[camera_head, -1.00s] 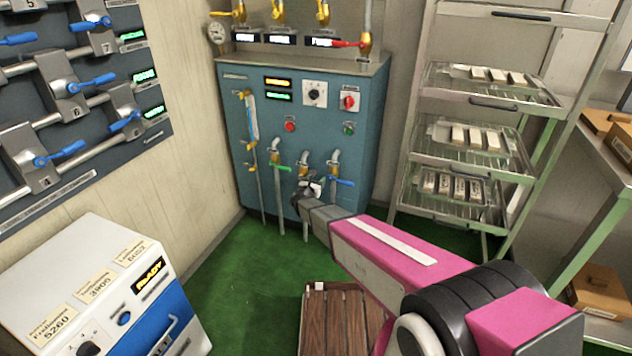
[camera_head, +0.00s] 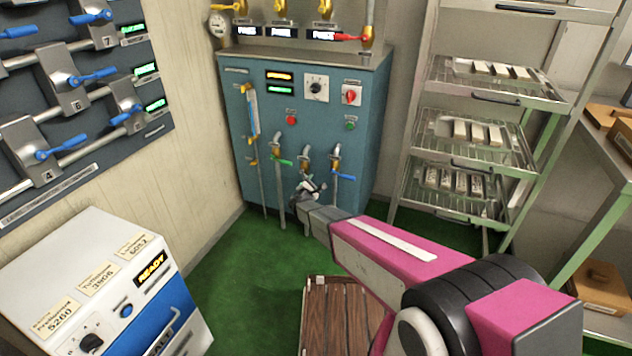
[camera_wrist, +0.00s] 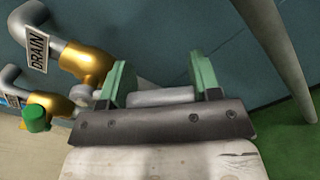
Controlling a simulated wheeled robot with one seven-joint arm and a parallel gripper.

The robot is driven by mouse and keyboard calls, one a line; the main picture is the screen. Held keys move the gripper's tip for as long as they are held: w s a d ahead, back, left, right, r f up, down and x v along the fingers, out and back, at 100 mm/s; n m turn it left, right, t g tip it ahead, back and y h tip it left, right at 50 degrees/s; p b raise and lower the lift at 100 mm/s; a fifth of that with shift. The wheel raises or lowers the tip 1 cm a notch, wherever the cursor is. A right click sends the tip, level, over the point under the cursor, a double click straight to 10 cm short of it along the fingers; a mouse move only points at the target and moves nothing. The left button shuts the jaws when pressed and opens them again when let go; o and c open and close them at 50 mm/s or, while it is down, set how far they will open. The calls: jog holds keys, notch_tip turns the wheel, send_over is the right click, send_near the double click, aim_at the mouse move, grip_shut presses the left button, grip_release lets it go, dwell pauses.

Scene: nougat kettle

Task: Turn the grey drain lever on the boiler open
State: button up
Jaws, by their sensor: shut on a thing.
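The boiler (camera_head: 335,125) is a teal cabinet with several valves on its front. The grey drain lever (camera_wrist: 160,97) lies between the two green fingers of my gripper (camera_wrist: 162,80) in the wrist view. My gripper is shut on it. The brass drain valve (camera_wrist: 87,62), with a DRAIN label (camera_wrist: 38,50), is just left of the fingers. The left finger hides part of the lever near the valve. In the head view my gripper (camera_head: 308,187) is low at the boiler's front, between the green lever (camera_head: 283,162) and the blue lever (camera_head: 344,177), and largely hides the grey lever.
A neighbouring valve's green handle (camera_wrist: 35,118) is at lower left in the wrist view. A vertical pipe (camera_wrist: 278,45) runs right of the fingers. A tray rack (camera_head: 478,140) stands right of the boiler, a white and blue machine (camera_head: 100,270) at lower left, and a wooden crate (camera_head: 340,320) below my arm.

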jog(key=shift+w+a+f+m, duration=0.15)
jog(key=shift+a+f+m, duration=0.35)
jog(key=shift+m, duration=0.45)
jog(key=shift+w+a+f+m, duration=0.15)
jog(key=shift+a+f+m, duration=0.25)
jog(key=shift+m, duration=0.55)
jog(key=o, duration=1.3)
jog(key=v, duration=1)
jog(key=shift+s+a, duration=0.15)
jog(key=shift+s, duration=0.25)
